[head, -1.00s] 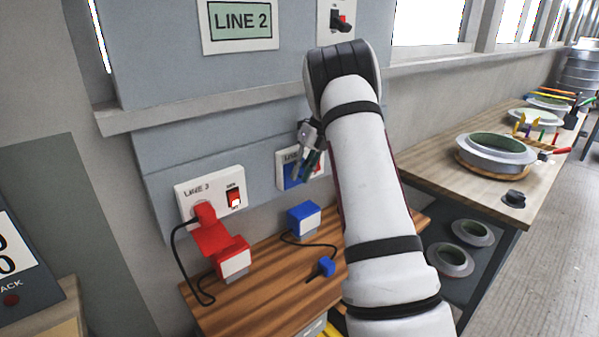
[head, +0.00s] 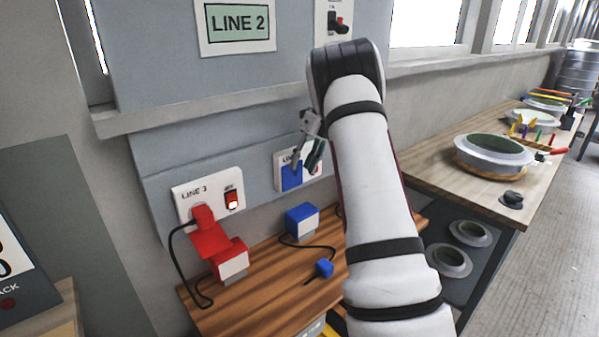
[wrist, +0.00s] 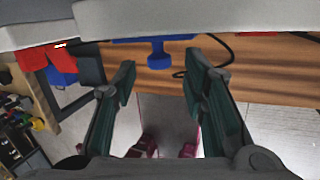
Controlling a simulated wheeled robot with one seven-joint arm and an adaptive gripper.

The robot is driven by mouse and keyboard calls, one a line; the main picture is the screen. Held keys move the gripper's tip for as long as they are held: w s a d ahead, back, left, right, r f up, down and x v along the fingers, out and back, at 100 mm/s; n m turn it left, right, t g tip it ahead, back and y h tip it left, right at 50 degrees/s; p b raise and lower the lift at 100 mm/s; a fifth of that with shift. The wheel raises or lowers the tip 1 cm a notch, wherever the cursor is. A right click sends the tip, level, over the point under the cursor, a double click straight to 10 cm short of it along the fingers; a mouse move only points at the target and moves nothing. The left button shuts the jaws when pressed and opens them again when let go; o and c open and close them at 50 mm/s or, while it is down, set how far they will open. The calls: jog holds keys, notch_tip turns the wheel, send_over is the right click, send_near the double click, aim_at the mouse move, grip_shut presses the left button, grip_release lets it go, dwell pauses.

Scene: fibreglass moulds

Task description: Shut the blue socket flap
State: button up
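The blue socket flap (head: 291,177) is on a white socket plate on the grey wall panel. It shows as a blue rectangle over the lower left of the plate. My arm and fingers hide part of the plate, so I cannot tell the flap's exact angle. My gripper (head: 305,162) is just in front of the socket, fingers pointing down, close to the flap; contact is unclear. In the wrist view my gripper (wrist: 160,80) has its two dark fingers apart with nothing between them.
A red plug sits in the Line 3 socket (head: 183,190) at left. The workbench with moulds (head: 494,153) is at right.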

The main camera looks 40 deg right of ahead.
jog(key=w+v, duration=0.1)
jog(key=v, duration=0.7)
jog(key=shift+s, duration=0.45)
jog(key=shift+r, duration=0.1)
jog(key=s+a+r+n+h, duration=0.1)
jog(key=s+a+r+n, duration=0.35)
jog(key=a+n, duration=0.2)
jog(key=s+a+r+n+t+p, duration=0.1)
jog(key=s+a+r+n, duration=0.2)
jog(key=s+a+n, duration=0.4)
jog(key=s+a+r+n+h, duration=0.1)
jog(key=s+a+r+n, duration=0.3)
jog(key=a, duration=0.5)
jog(key=s+a+f+n, duration=0.3)
jog(key=s+n, duration=0.3)
jog(key=s+a+f+n+t+h, duration=0.1)
jog(key=s+a+f+n, duration=0.1)
jog(key=s+a+n, duration=0.2)
jog(key=s+a+f+n+h, duration=0.1)
jog(key=s+a+f+n, duration=0.2)
jog(key=s+n, duration=0.6)
jog(key=shift+s+a+f+n+t+p, duration=0.3)
jog(key=shift+s+a+n+t+p, duration=0.05)
jog(key=shift+s+a+t+p, duration=0.1)
jog(key=shift+d, duration=0.1)
